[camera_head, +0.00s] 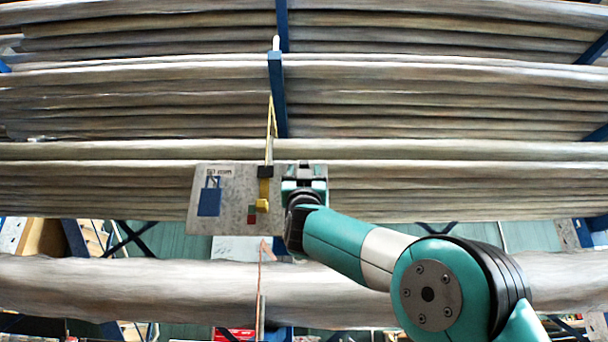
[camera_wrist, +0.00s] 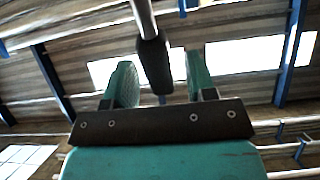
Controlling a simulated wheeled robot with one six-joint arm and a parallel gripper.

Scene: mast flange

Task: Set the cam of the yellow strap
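The yellow strap (camera_head: 264,188) shows in the head view as a short yellow band on a grey plate, below a black block (camera_head: 265,172). A yellow block (camera_head: 262,205) sits at its lower end. I cannot tell which part is the cam. My gripper (camera_head: 304,172) is just right of the black block, in front of the plate's right side. In the wrist view my gripper (camera_wrist: 160,84) has its two teal fingers apart. A black piece on the end of a pale rod (camera_wrist: 154,62) shows between them, with gaps on both sides; contact is not visible.
The grey plate (camera_head: 232,188) carries a blue shape (camera_head: 209,199) and small green and red squares. A blue upright (camera_head: 277,90) and a pale rod (camera_head: 269,148) stand above it. Long grey rolls (camera_head: 440,190) fill the racks behind. A thick roll (camera_head: 130,285) runs below.

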